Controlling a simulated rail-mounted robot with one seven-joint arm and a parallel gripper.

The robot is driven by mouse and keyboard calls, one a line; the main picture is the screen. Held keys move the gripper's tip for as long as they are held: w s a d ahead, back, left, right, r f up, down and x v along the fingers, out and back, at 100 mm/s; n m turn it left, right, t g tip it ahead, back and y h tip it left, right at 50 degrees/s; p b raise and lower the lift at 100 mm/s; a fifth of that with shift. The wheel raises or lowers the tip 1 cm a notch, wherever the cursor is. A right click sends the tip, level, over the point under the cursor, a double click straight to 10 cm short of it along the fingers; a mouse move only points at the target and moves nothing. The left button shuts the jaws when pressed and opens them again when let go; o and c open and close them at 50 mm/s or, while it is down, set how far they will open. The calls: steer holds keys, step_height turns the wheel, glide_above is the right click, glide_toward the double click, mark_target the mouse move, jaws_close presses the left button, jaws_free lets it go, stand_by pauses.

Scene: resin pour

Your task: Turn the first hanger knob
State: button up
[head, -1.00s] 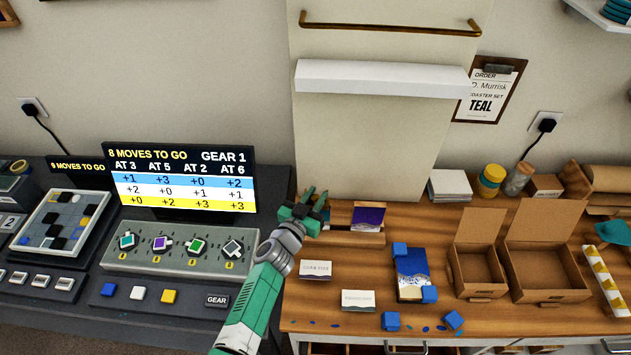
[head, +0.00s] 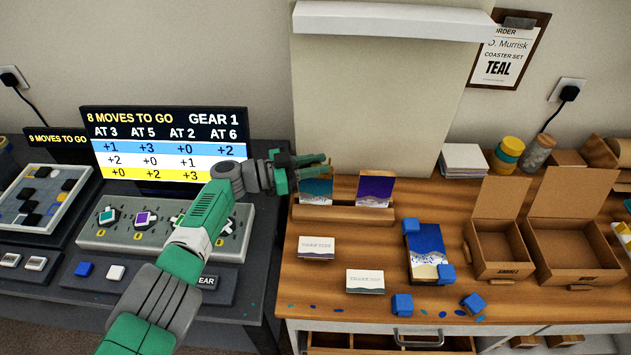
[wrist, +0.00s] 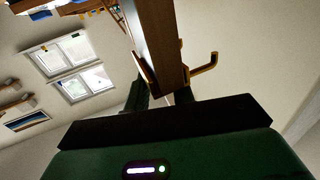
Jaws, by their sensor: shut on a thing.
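My gripper (head: 318,161) is above the left part of a wooden card rack, right of the console. Its jaws are shut on a small brownish piece that I cannot identify. In the wrist view a wooden bar (wrist: 154,35) runs toward the jaws, with a brass hook-like part (wrist: 204,66) beside it. On the console are a teal knob (head: 107,215) and a purple knob (head: 144,218), apart from my gripper. My arm covers much of the other knobs. I cannot tell which thing is the first hanger knob.
The screen (head: 165,120) reads 8 moves to go, gear 1. A teal card (head: 317,192) and a purple card (head: 375,189) stand in the rack (head: 345,215). Blue cubes, a coaster-like card and open cardboard boxes (head: 500,252) lie to the right. A white ledge (head: 390,20) juts from the wall panel.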

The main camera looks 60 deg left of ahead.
steer(key=b, duration=0.1)
steer(key=m+h+b, duration=0.1)
steer(key=shift+f+h+b, duration=0.25)
steer(key=shift+h+b, duration=0.05)
steer(key=shift+b, duration=0.05)
steer(key=shift+r+g, duration=0.15)
steer(key=shift+g, duration=0.15)
steer(key=shift+r, duration=0.1)
steer(key=o, duration=1)
steer(key=shift+w+d, duration=0.1)
steer(key=shift+r, duration=0.2)
steer(key=r+p, duration=0.3)
steer(key=s+r+p, duration=0.1)
steer(key=p, duration=0.1)
steer(key=shift+d+r, duration=0.25)
steer(key=shift+d, duration=0.1)
steer(key=s+d+p, duration=0.2)
steer(key=s+d, duration=0.1)
steer(key=s+d+p, duration=0.2)
steer(key=s+d, duration=0.1)
steer(key=d, duration=0.1)
steer(key=s+d+p, duration=0.3)
steer(key=d, duration=0.1)
steer(key=shift+s+d, duration=0.15)
steer(key=shift+s, duration=0.15)
